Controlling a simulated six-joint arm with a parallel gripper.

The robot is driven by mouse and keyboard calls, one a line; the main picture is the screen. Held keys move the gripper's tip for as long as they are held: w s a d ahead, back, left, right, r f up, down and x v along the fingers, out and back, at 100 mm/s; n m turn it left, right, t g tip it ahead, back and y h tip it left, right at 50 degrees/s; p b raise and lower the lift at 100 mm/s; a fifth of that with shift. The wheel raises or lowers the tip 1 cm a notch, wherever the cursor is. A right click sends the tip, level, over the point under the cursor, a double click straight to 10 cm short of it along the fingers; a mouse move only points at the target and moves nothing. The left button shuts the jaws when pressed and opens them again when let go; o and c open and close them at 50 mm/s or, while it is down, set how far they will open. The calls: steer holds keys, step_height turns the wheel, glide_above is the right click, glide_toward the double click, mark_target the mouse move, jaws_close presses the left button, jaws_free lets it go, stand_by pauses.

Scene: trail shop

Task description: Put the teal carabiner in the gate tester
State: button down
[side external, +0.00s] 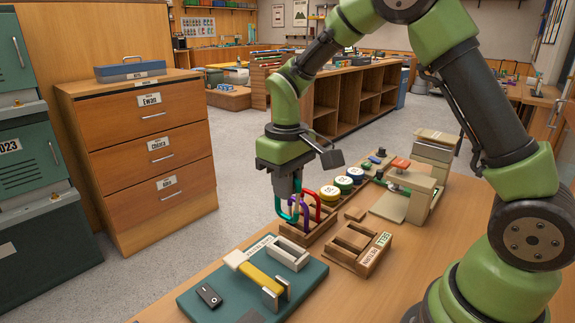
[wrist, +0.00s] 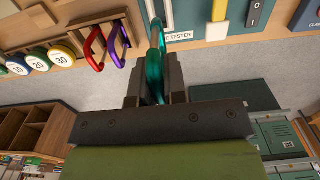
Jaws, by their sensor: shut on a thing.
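My gripper (side external: 288,194) points down and is shut on the teal carabiner (side external: 279,209), which hangs below the fingers. In the wrist view the teal carabiner (wrist: 155,72) sits between the two fingers. The gate tester (side external: 198,303) is a teal board at the front, with a pale open-topped holder (side external: 290,254), a yellow bar (side external: 258,276) and a small black switch block (side external: 209,295). The carabiner is behind the tester in the side view, apart from its holder. Whether its lower end touches the wooden rack beside it is unclear.
A wooden rack (side external: 310,238) holds a red carabiner (wrist: 94,48) and a purple carabiner (wrist: 117,27) close by. Numbered round weights (side external: 330,191) stand behind it. A wooden return tray (side external: 353,247) lies to the right. Bare tabletop shows in front of that tray.

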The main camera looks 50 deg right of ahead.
mark_target(287, 220)
steer(key=shift+f, duration=2.55)
steer(key=shift+f, duration=0.2)
steer(key=shift+f, duration=0.3)
steer(key=shift+f, duration=0.1)
steer(key=shift+f, duration=1.25)
steer(key=shift+f, duration=0.15)
steer(key=c, duration=0.6)
jaws_free()
